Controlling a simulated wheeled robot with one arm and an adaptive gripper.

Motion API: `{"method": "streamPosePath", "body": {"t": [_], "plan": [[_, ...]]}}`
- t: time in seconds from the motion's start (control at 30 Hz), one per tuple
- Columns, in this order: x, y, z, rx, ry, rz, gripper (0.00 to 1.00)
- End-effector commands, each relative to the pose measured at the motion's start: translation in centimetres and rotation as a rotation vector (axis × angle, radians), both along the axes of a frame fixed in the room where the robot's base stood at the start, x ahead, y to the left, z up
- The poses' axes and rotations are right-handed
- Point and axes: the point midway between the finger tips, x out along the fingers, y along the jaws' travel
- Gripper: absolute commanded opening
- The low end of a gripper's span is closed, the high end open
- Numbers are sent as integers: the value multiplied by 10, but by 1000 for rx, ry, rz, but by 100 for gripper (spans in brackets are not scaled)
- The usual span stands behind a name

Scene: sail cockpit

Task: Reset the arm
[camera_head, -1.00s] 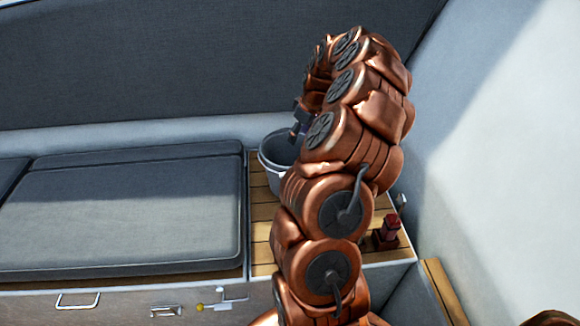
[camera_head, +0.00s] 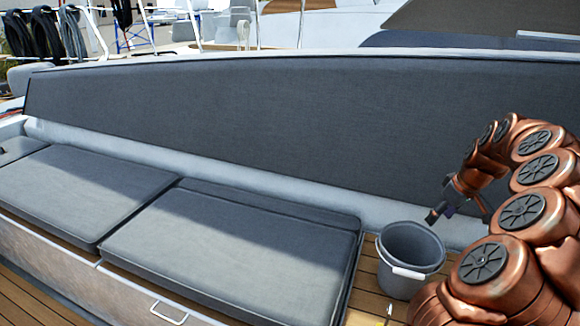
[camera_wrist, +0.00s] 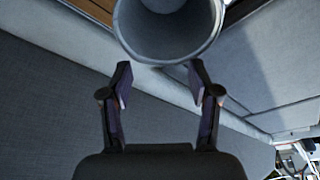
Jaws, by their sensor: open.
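My gripper (camera_head: 437,214) is at the end of my copper-coloured arm, on the right of the head view, just above the rim of a grey bucket (camera_head: 402,284). In the wrist view my gripper (camera_wrist: 160,80) shows two dark fingers spread apart with nothing between them. The bucket (camera_wrist: 168,55) appears at the top of the wrist view, beyond the fingertips, with its open mouth toward the camera. Its inside looks empty where it shows.
Grey seat cushions (camera_head: 230,255) lie on the bench left of the bucket. A tall grey backrest (camera_head: 270,130) runs behind. The bucket stands on slatted wood (camera_head: 366,290). A metal handle (camera_head: 168,312) is on the bench front.

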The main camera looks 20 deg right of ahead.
Motion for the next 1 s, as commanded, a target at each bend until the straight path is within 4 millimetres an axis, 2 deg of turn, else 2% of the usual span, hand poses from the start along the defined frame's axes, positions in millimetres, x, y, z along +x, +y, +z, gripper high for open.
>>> {"method": "streamPosePath", "body": {"t": [0.17, 0.27, 0.37, 0.47, 0.63, 0.8, 1.0], "plan": [[0, 0, 0, 0, 0, 0, 61], [10, 26, 14, 11, 0, 28, 61], [20, 66, 33, 27, 4, 64, 61], [25, 118, 53, 47, 19, 104, 61], [16, 206, 83, 69, 66, 159, 61], [-15, 282, 102, 77, 134, 187, 61], [-70, 349, 113, 65, 225, 178, 61]]}}
